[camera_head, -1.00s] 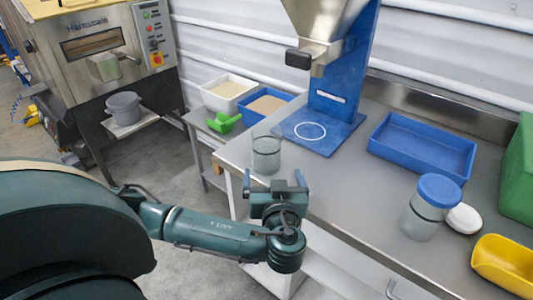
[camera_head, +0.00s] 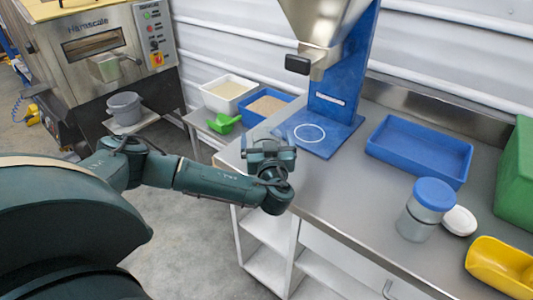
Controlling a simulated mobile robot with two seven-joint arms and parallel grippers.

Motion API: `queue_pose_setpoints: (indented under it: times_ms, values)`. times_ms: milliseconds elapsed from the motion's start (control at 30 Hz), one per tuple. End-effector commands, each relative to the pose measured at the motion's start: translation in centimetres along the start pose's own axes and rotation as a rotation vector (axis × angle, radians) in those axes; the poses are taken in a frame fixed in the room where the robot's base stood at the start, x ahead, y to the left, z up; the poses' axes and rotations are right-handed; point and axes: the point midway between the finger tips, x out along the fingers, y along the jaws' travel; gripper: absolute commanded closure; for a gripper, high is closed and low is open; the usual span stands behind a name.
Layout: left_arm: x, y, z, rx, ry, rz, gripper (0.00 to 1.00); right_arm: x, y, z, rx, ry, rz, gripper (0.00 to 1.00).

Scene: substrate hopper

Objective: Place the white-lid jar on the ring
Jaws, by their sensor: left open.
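The white ring (camera_head: 309,133) is marked on the blue base plate (camera_head: 325,146) below the steel hopper spout. The lidless glass jar seen earlier at the bench's left end is now mostly or wholly hidden behind my left gripper (camera_head: 270,148). That gripper is open at this spot; whether the jar is between its fingers I cannot tell. My right gripper is out of view.
A blue tray (camera_head: 420,150) lies right of the hopper stand. A yellow scoop (camera_head: 503,266) and a green bin (camera_head: 516,175) are at the far right. A green scoop (camera_head: 224,123) and two filled bins stand left on a lower table. The bench middle is clear.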

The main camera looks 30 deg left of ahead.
Motion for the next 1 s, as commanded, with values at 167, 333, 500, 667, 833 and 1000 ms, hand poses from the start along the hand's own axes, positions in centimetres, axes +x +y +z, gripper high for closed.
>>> queue_pose_setpoints:
  times_ms: [167, 333, 500, 667, 833, 1000]
  values:
    - [2.0, 0.0, -0.1, 0.002, 0.001, -0.001, 0.05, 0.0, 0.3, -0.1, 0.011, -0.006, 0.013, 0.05]
    - [2.3, 0.0, 0.1, 0.001, -0.001, 0.001, 0.05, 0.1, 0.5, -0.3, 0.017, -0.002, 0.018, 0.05]
    - [2.2, 0.0, 0.1, 0.001, -0.001, 0.001, 0.11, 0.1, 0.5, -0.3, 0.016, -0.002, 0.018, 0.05]
    - [2.2, 0.0, 0.1, 0.001, -0.001, 0.000, 0.24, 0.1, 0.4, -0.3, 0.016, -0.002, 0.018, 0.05]
    - [2.2, 0.0, 0.1, 0.001, -0.001, 0.000, 0.38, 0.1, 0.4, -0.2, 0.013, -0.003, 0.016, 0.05]
    - [2.2, 0.0, 0.1, 0.001, -0.001, 0.000, 0.52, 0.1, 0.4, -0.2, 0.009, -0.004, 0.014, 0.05]
